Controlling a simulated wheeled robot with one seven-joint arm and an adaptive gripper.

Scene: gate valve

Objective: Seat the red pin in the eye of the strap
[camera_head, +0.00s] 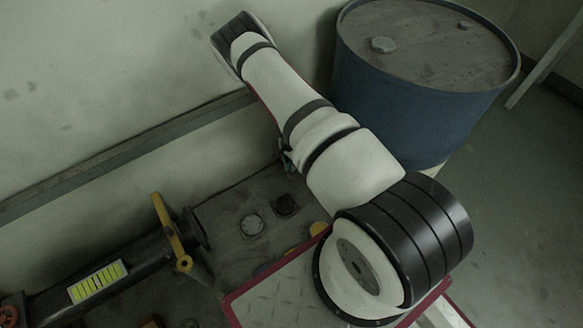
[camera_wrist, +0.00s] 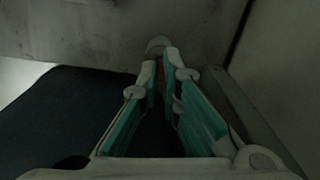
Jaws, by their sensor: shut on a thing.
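My gripper (camera_wrist: 165,70) shows in the wrist view with its two teal-padded fingers converging at the far end. A narrow dark red piece, apparently the red pin (camera_wrist: 160,78), shows between the fingertips and is held there. A pale rounded shape (camera_wrist: 158,44) is just beyond the tips; I cannot tell what it is. In the head view my arm hides most of the gripper. A yellow bar (camera_head: 170,228) with a round lower end stands across the dark pipe at the lower left. I cannot make out the strap or its eye for certain.
A blue drum (camera_head: 415,105) stands at the upper right, close to my arm. A dark pipe (camera_head: 145,262) with a yellow striped label (camera_head: 98,282) lies at the lower left. A wall rail (camera_head: 120,155) runs along the wall. Two small round pieces (camera_head: 252,224) sit on the floor plate.

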